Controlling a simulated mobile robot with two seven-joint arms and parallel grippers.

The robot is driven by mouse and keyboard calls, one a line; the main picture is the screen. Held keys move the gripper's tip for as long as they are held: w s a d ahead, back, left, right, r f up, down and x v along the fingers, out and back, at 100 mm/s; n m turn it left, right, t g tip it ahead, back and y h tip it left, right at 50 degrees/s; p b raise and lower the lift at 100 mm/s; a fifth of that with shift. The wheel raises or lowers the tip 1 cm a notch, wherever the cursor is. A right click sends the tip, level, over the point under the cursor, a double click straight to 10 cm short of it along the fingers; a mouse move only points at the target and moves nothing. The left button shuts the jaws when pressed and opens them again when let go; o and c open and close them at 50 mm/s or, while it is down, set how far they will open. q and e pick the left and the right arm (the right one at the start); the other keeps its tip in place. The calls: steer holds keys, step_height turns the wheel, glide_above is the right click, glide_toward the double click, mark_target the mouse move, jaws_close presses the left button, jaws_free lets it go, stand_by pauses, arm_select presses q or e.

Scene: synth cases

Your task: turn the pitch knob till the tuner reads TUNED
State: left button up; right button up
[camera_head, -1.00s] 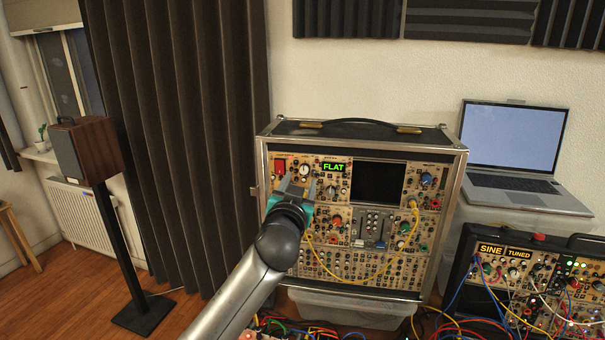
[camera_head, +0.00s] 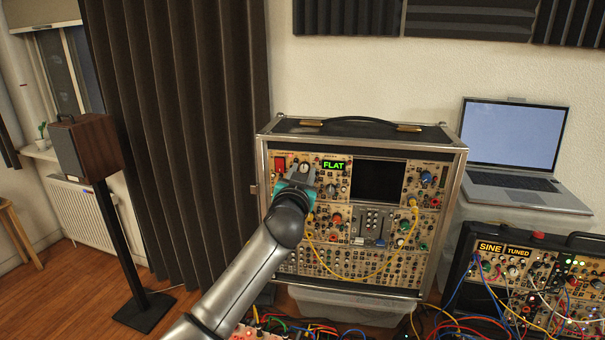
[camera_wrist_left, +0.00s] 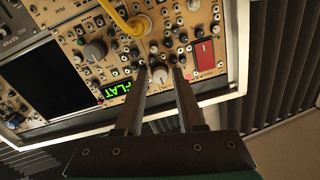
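The tuner display (camera_head: 333,166) on the large upright synth case reads FLAT in green. It also shows upside down in the left wrist view (camera_wrist_left: 115,89). A pale round knob (camera_wrist_left: 160,75) sits beside the display, between my left gripper's fingertips (camera_wrist_left: 160,70); in the head view its top (camera_head: 304,167) shows just above my left gripper (camera_head: 302,176). The fingers are apart, one on each side of the knob, with a small gap visible; contact is not clear. Which knob is labelled pitch cannot be read. My right gripper is not in view.
The synth case (camera_head: 462,165) has a dark screen and a yellow cable (camera_head: 414,222) near its knobs. A second case (camera_head: 570,240) at right carries signs SINE and TUNED. A laptop (camera_head: 512,160) stands behind it. Loose cables lie along the front.

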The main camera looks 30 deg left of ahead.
arm_select(q)
jaws_close()
steer(key=shift+m+p, duration=0.55)
steer(key=shift+m, duration=0.65)
steer(key=shift+m+p, duration=0.3)
steer(key=shift+m, duration=0.8)
steer(key=shift+o, duration=1.7)
jaws_free()
steer(key=b+v, duration=0.1)
steer(key=v, duration=1.4)
steer(key=shift+b, duration=0.35)
